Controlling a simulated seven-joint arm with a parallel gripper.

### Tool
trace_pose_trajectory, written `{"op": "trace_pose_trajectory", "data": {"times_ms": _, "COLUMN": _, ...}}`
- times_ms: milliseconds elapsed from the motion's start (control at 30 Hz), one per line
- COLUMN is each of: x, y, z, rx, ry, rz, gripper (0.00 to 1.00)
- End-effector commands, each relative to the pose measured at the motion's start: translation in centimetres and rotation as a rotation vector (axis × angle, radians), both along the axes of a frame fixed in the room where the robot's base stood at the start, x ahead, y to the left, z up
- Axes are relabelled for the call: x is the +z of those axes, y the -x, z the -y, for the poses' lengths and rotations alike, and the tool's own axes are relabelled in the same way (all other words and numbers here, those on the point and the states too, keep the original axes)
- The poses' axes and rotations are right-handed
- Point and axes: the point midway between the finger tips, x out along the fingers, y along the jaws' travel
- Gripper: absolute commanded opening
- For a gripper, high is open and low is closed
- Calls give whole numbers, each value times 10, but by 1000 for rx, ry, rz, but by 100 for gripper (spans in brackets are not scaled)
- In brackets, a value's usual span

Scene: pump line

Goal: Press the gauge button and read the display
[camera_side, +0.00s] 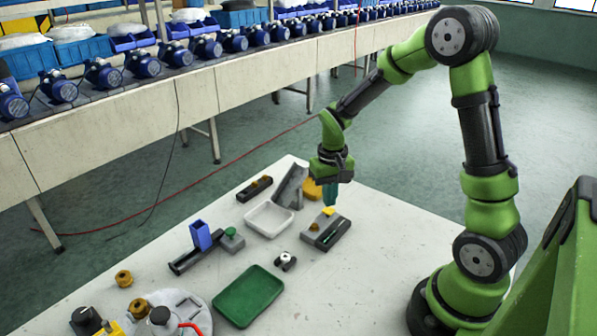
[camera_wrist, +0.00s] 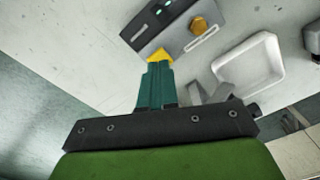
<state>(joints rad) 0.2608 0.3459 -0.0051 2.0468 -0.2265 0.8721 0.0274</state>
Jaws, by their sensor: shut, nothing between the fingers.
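The gauge appears to be the low grey box (camera_side: 327,232) with a dark top, near the far part of the table. In the wrist view the box (camera_wrist: 178,38) shows small lit green marks (camera_wrist: 162,8) on a dark panel, too small to read. A brass-coloured hex knob (camera_wrist: 199,26) sits on it. A yellow piece (camera_wrist: 160,55), possibly the button, is at its near edge; it also shows in the side view (camera_side: 329,211). My gripper (camera_side: 330,203) points down just above the yellow piece, teal fingers (camera_wrist: 157,66) shut and empty. I cannot tell whether they touch it.
A white tray (camera_side: 269,231) and a grey angled bracket (camera_side: 291,185) stand close by the gauge. A green tray (camera_side: 248,296), a blue block (camera_side: 200,236) and a small box with a green top (camera_side: 232,239) lie farther left. A bench with blue pumps (camera_side: 142,63) runs behind.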

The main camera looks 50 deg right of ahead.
Motion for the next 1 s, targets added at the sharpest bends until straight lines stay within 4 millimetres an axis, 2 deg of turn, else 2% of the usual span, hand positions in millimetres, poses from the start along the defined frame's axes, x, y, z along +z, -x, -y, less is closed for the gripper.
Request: {"op": "trace_pose_trajectory", "data": {"times_ms": 1000, "x": -19, "y": 0, "z": 0, "rx": 0, "ry": -1, "rz": -1, "gripper": 0}}
